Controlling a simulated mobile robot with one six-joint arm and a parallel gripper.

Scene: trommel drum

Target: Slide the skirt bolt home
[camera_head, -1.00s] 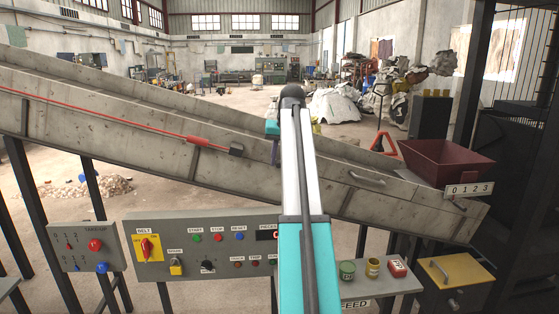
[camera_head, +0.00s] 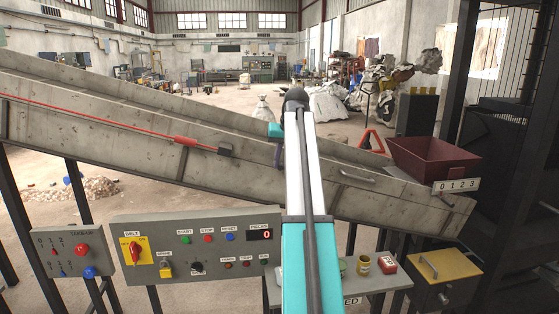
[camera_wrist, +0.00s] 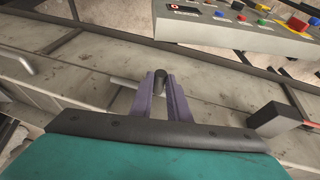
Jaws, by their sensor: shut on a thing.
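The skirt bolt shows in the wrist view as a pale grey rod (camera_wrist: 122,81) lying along the side wall of the conveyor. A dark upright knob or handle (camera_wrist: 159,79) stands between my purple fingers. My gripper (camera_wrist: 161,84) is shut on this handle. In the head view my gripper (camera_head: 278,155) is at the conveyor's near side wall, right of the black block on the red cable. The bolt is hidden or too small to make out there. The rod's end at the right and any catch around it are partly covered by my fingers.
The sloping concrete-grey conveyor (camera_head: 90,115) crosses the view. A black block (camera_head: 225,151) ends the red pull cable, left of my gripper. The control panel (camera_head: 205,285) stands in front and below. A maroon hopper (camera_head: 430,160) is at the right, beside a grey handle (camera_head: 357,178).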

